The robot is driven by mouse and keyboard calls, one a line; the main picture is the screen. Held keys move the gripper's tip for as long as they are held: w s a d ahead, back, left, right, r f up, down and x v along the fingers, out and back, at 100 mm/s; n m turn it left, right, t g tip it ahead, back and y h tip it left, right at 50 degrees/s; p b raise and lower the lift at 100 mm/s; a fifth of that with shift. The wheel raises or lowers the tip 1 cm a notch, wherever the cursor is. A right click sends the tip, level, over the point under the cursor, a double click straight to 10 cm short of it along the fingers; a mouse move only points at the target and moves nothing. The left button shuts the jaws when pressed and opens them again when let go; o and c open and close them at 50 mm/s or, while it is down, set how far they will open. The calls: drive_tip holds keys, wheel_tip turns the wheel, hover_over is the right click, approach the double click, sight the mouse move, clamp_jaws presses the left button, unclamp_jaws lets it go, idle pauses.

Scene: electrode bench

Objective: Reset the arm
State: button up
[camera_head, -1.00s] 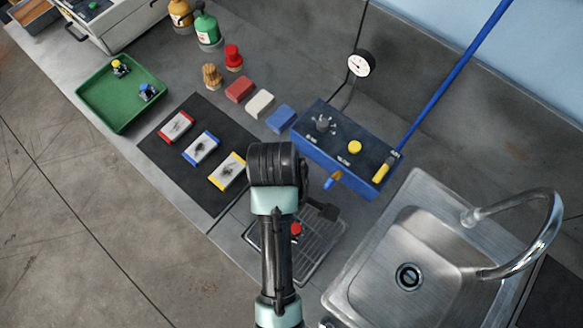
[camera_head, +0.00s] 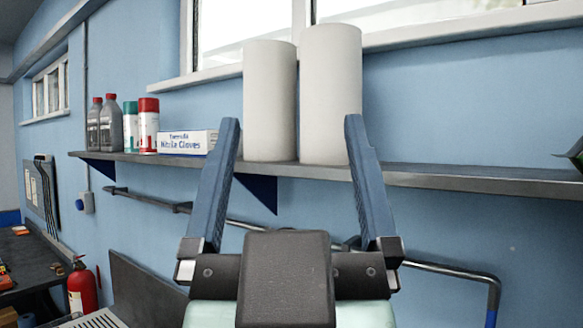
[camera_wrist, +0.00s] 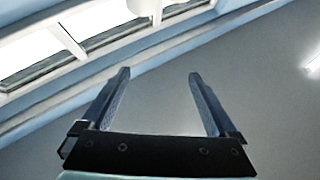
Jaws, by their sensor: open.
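My gripper (camera_head: 293,120) is raised in the middle of the head view, its two blue-grey fingers wide apart and pointing up. Nothing is between them in the wrist view (camera_wrist: 159,73); there they point toward the ceiling and a window strip. In the head view the fingers overlap the shelf and two white paper rolls behind them. I cannot tell how far the fingers are from the shelf. The rest of my arm is hidden behind the gripper body.
A wall shelf (camera_head: 450,180) holds two white rolls (camera_head: 270,100) (camera_head: 330,95), a glove box (camera_head: 187,142) and several bottles and cans. A pipe (camera_head: 440,267) runs below. A red fire extinguisher (camera_head: 83,290) stands lower left. The shelf's right part is mostly bare.

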drive_tip(key=shift+s+r+t, duration=0.3)
drive_tip(key=shift+s+r, duration=0.3)
wheel_tip(320, 180, down, 10)
drive_tip(key=b, duration=0.9)
drive_tip(key=shift+a+r, duration=0.15)
drive_tip(key=shift+r, duration=0.1)
